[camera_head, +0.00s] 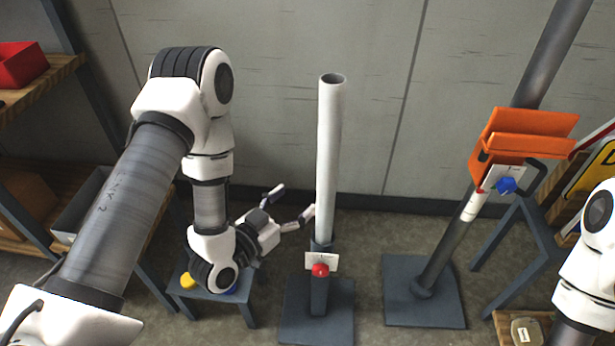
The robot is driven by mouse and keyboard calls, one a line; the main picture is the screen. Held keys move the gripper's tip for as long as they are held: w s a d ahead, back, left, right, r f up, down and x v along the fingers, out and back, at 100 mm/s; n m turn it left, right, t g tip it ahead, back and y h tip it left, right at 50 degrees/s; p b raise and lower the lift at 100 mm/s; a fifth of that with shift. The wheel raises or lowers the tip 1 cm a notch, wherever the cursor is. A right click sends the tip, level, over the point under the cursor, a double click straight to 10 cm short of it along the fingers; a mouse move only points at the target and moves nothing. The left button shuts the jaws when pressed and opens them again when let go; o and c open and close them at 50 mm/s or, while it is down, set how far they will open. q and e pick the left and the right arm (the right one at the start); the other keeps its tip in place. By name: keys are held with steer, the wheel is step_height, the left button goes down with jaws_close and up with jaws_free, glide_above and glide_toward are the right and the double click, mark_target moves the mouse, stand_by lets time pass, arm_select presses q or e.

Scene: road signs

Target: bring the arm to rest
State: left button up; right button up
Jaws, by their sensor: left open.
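My left arm comes in from the left and bends down. Its left gripper (291,205) is open and empty, with its fingers pointing right toward the white post (329,150). The fingertips are close to the post's lower part; I cannot tell whether they touch it. My right arm shows at the right edge, but its gripper is out of view.
The white post stands upright on a dark base (318,325) with a red knob (320,270). A tilted grey pole (447,240) carries an orange bracket (520,140) and a blue knob (506,185). Shelves stand left.

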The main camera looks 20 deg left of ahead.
arm_select(q)
steer(key=s+f+g+y+p, duration=0.3)
steer(key=s+f+g+p, duration=0.4)
steer(key=s+f, duration=0.4)
steer(key=s+a+f+n+g+y, duration=0.1)
steer(key=s+a+f+n+g, duration=0.1)
steer(key=s, duration=0.4)
steer(key=s+a+f+n+g+y+b, duration=0.1)
steer(key=s+f+n+g, duration=0.1)
steer(key=s+f+g, duration=0.2)
steer(key=s+g, duration=0.3)
steer(key=shift+a+f+g+b, duration=0.25)
steer(key=shift+a+g+b, duration=0.05)
steer(key=shift+a, duration=0.05)
steer(key=shift+w, duration=0.1)
steer(key=shift+c, duration=0.3)
stand_by(0.4)
